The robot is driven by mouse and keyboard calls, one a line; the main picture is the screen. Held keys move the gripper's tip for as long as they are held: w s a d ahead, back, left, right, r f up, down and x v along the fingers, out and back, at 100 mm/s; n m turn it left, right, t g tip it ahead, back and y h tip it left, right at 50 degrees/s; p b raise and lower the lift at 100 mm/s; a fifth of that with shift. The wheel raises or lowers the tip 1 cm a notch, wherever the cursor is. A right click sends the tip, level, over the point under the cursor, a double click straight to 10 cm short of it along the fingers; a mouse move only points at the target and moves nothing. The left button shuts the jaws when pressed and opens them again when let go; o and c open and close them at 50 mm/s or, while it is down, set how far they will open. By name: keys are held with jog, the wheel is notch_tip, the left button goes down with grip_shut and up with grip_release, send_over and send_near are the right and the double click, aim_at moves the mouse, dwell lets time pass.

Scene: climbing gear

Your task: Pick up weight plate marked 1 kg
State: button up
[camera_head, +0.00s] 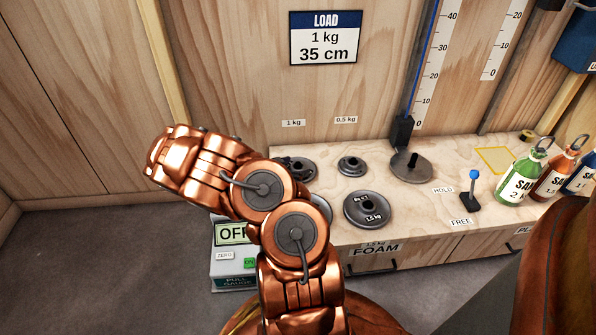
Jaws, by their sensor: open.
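A dark round weight plate (302,169) lies on the wooden bench under the wall label "1 kg" (293,123). My arm hides its left part, and I cannot read any marking on the plate itself. A smaller plate (352,165) lies to its right under the "0.5 kg" label. A larger plate marked 1.5 kg (368,210) lies nearer the front edge. Another dark plate (322,206) is partly hidden behind my arm. My copper arm rises in front of the bench and bends to the left. My gripper's fingers do not show.
A post with a round base plate (411,166) and scale stands right of the plates. A blue-knobbed lever (472,190) sits between HOLD and FREE labels. Several labelled bottles (523,176) stand at the right. A pull gauge box (232,262) is below left. Open floor lies left.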

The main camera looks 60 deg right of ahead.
grip_shut()
dwell(0.6)
